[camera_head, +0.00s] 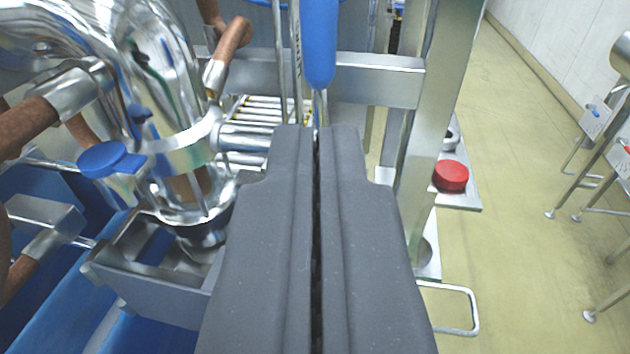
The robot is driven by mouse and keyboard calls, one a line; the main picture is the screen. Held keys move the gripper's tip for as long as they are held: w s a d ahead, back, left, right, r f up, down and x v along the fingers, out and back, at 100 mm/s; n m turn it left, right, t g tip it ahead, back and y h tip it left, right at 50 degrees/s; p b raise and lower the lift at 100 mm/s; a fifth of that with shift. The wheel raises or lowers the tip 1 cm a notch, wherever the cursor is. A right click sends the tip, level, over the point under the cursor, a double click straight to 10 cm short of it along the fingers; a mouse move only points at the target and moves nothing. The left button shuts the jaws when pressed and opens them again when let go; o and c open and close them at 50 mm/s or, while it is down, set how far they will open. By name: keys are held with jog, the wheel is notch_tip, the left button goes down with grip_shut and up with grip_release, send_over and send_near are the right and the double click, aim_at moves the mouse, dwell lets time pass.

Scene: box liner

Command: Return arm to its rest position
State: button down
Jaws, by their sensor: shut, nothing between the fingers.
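My gripper (317,132) fills the lower middle of the head camera view, its two dark grey fingers side by side and pointing away from the camera. The fingers are shut with only a thin dark slit between them, and they hold nothing. The fingertips lie in front of a steel frame, just below the lower end of a blue cylinder (319,45). The fingers hide what is directly beneath them. Whether they touch the frame cannot be told.
Shiny steel machinery (175,110) with brown handles (228,45) and a blue knob (108,158) stands close on the left. A steel post (425,130) and a red button (451,176) are on the right. Beyond them is open yellowish floor (520,240), with steel stands (610,125) at the far right.

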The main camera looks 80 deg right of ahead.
jog(key=s+a+n+t+y+b, duration=0.1)
jog(key=s+a+n+t+y, duration=0.2)
jog(key=a+n+t+y, duration=0.4)
jog(key=s+a+f+n+t+y+b, duration=0.1)
jog(key=s+a+n+t+y, duration=0.2)
jog(key=a+n+t+y, duration=0.4)
jog(key=a+n+y, duration=0.3)
jog(key=a, duration=0.2)
